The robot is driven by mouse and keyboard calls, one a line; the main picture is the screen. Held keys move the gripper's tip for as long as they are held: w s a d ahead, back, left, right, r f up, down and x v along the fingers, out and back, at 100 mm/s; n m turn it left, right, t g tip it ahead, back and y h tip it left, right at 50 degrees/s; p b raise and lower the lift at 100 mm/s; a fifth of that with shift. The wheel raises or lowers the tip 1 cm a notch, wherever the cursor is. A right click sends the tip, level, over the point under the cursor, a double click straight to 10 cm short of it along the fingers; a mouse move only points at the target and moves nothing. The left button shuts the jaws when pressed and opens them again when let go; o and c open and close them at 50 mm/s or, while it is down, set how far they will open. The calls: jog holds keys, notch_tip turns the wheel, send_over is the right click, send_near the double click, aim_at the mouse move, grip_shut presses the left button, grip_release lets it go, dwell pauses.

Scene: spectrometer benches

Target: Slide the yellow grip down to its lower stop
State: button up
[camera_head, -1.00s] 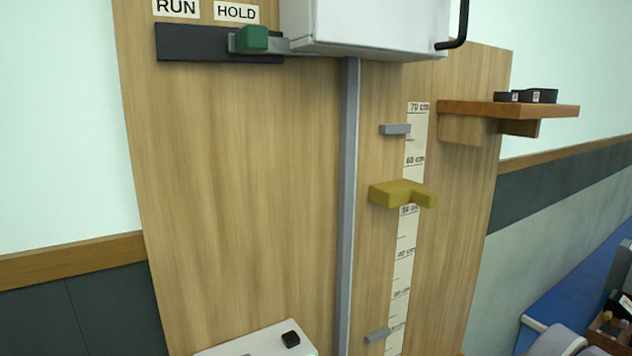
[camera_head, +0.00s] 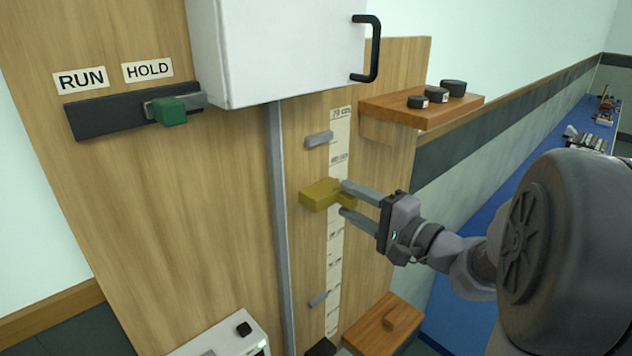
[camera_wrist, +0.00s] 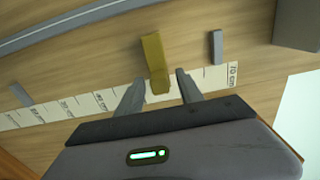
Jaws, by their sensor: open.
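The yellow grip (camera_head: 321,194) sits on the wooden board beside the upper part of the white cm scale (camera_head: 335,240). A grey upper stop (camera_head: 318,139) is above it and a grey lower stop (camera_head: 317,299) is well below it. My gripper (camera_head: 350,199) is at the right of the grip, its two fingers open, one above and one below the grip's projecting end. In the wrist view the yellow grip (camera_wrist: 155,62) reaches between the open fingertips (camera_wrist: 160,84), with a gap visible on both sides.
A white cabinet (camera_head: 275,45) with a black handle (camera_head: 372,50) hangs above. A wooden shelf (camera_head: 420,108) with black weights is at the upper right. A green slider (camera_head: 168,110) sits by HOLD. A wooden box (camera_head: 384,325) and a white device (camera_head: 225,340) are below.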

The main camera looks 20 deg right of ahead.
aim_at(339, 195)
jog(key=x, duration=0.3)
jog(key=shift+w+a+p, duration=0.1)
jog(key=shift+w+p, duration=0.2)
jog(key=shift+p, duration=0.05)
grip_shut()
dwell(1.1)
